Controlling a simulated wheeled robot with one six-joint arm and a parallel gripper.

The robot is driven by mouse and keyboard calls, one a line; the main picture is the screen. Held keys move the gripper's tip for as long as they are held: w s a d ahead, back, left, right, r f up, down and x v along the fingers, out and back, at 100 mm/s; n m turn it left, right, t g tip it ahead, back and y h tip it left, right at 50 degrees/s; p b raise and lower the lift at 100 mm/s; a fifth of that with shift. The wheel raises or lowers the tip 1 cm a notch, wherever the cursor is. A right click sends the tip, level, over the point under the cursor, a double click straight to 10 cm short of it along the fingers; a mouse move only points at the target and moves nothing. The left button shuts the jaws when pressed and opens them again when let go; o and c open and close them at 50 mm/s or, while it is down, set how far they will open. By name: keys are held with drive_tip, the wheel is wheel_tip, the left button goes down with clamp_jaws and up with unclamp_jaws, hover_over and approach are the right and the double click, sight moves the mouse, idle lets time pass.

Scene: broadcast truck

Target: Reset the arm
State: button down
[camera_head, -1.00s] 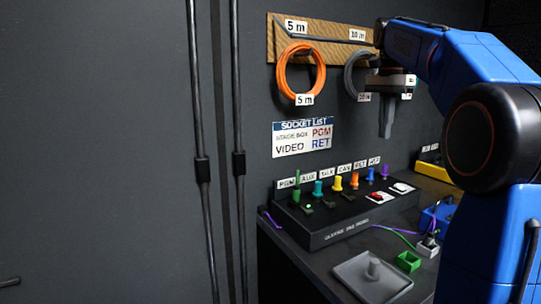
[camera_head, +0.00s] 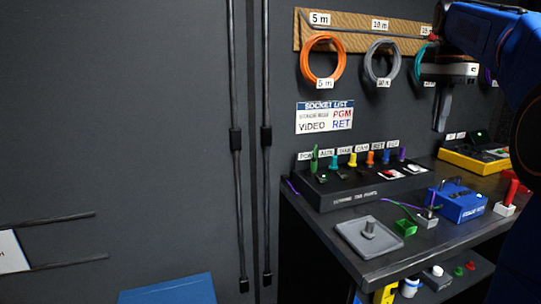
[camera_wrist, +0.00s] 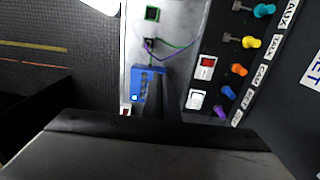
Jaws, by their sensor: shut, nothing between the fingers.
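My arm shows at the right of the head view, with my gripper (camera_head: 441,122) hanging downward in front of the wall, near the hung cable coils. Its fingers are together and hold nothing. The gripper is apart from the desk and everything on it. In the wrist view, the dark gripper body fills the lower middle, and the fingers (camera_wrist: 150,98) point toward the blue box (camera_wrist: 137,90) below.
A console (camera_head: 360,187) with coloured knobs, a grey tray (camera_head: 350,231), a blue box (camera_head: 468,207) and a yellow box (camera_head: 455,158) stand on the desk (camera_head: 330,245). Orange (camera_head: 322,78) and grey (camera_head: 370,62) coils hang from a board (camera_head: 303,32). Open space lies left of the desk.

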drive_tip(key=s+a+f+n+t, duration=0.1)
drive_tip(key=s+a+f+n, duration=0.4)
drive_tip(key=s, duration=0.3)
drive_tip(key=s+a+f+n+t, duration=0.2)
drive_tip(key=s+a+f, duration=0.4)
drive_tip(key=s+f, duration=0.1)
drive_tip(key=s+a+f+n+t, duration=0.1)
drive_tip(key=s+a+f+n, duration=0.1)
drive_tip(key=s+f, duration=0.5)
drive_tip(key=s+a+f+n+t, duration=0.1)
drive_tip(key=s+f+n, duration=0.4)
drive_tip(key=f, duration=0.8)
drive_tip(key=s+a, duration=0.1)
drive_tip(key=s, duration=0.2)
drive_tip(key=shift+s+a+f, duration=0.15)
drive_tip(key=shift+a+f, duration=0.2)
drive_tip(key=shift+a, duration=0.05)
